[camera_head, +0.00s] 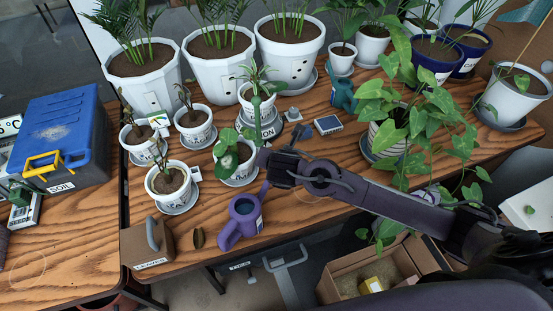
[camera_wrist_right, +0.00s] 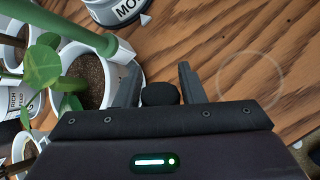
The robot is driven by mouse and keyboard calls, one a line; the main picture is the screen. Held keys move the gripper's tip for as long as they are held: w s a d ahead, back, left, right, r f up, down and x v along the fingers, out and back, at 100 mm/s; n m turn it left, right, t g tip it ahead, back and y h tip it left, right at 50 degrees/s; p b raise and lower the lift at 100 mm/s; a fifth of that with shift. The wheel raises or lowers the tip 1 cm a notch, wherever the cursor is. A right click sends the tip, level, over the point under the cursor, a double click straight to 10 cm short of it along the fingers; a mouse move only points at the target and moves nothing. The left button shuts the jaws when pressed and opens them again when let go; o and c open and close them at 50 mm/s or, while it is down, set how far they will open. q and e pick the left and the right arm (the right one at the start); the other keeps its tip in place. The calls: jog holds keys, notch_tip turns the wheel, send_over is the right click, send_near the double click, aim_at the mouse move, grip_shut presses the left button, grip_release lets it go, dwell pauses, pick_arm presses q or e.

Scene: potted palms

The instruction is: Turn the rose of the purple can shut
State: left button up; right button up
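The purple can (camera_head: 243,221) stands upright near the front edge of the wooden table, with a pale label on its side. Its spout (camera_head: 264,191) rises toward my right gripper (camera_head: 274,166), which covers the spout's end. In the right wrist view a dark round knob (camera_wrist_right: 160,94), apparently the rose, sits between the two fingers of the right gripper (camera_wrist_right: 159,72). The fingers are apart, one close on each side of it; whether they touch it is unclear. The rose's setting cannot be read. My left gripper is not in view.
Small labelled pots (camera_head: 170,187) stand left of the gripper, and a leafy potted plant (camera_head: 390,130) stands right. An open cardboard box (camera_head: 345,280) lies below the table edge.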

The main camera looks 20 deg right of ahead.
jog(key=shift+o, duration=1.4)
jog(key=shift+s+r, duration=0.1)
jog(key=v, duration=0.7)
jog(key=shift+s+p, duration=0.2)
jog(key=shift+p, duration=0.2)
jog(key=shift+r, duration=0.15)
